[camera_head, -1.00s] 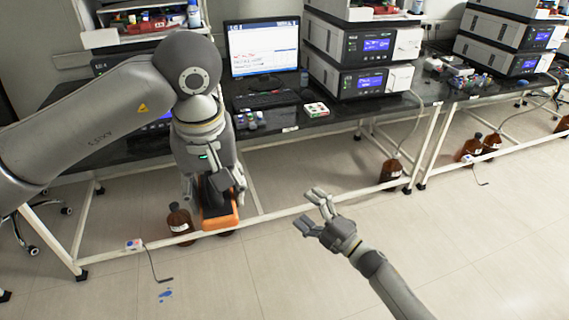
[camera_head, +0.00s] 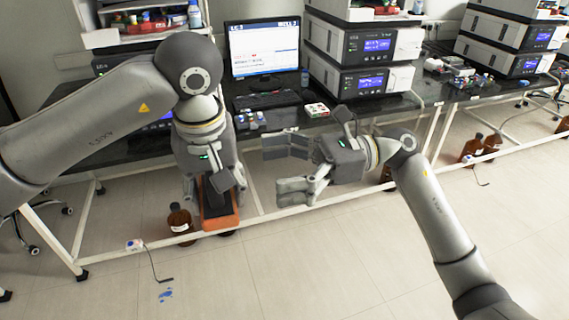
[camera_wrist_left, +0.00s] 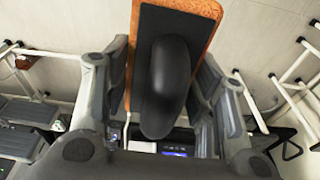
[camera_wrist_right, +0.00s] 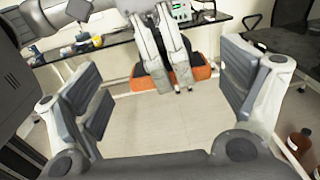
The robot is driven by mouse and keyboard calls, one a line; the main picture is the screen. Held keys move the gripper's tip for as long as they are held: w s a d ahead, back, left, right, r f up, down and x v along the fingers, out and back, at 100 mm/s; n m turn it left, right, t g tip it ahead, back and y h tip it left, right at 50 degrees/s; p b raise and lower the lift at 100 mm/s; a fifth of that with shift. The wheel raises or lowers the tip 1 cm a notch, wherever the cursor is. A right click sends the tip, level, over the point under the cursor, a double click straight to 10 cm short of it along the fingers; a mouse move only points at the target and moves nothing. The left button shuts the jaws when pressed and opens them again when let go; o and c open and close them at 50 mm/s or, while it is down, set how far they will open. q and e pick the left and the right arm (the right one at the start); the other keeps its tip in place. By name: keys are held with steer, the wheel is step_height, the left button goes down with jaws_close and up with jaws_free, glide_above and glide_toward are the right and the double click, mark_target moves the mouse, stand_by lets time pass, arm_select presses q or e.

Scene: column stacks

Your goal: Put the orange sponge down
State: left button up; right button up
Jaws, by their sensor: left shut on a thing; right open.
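The orange sponge (camera_head: 220,221) is a long orange block with a black top and a black handle. My left gripper (camera_head: 214,188) is shut on the handle and holds it in front of the black bench's edge. In the left wrist view the handle of the sponge (camera_wrist_left: 165,85) lies between the two fingers. My right gripper (camera_head: 284,168) is open and empty, to the right of the sponge, with its fingers pointing toward it. In the right wrist view the sponge (camera_wrist_right: 201,73) shows between the open fingers, some way off, partly covered by my left gripper.
The black bench (camera_head: 315,121) carries a monitor (camera_head: 263,46), a keyboard (camera_head: 267,100), a small box (camera_head: 316,110) and stacked instruments (camera_head: 362,80). A brown bottle (camera_head: 180,222) stands on the floor left of the sponge.

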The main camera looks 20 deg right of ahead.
mark_target(208, 175)
steer(key=a, duration=1)
steer(key=shift+w+a, duration=0.15)
steer(key=shift+a, duration=0.2)
steer(key=c, duration=1.2)
arm_select(q)
steer(key=o, duration=1.1)
arm_select(e)
steer(key=shift+o, duration=0.2)
arm_select(q)
steer(key=shift+r, duration=0.1)
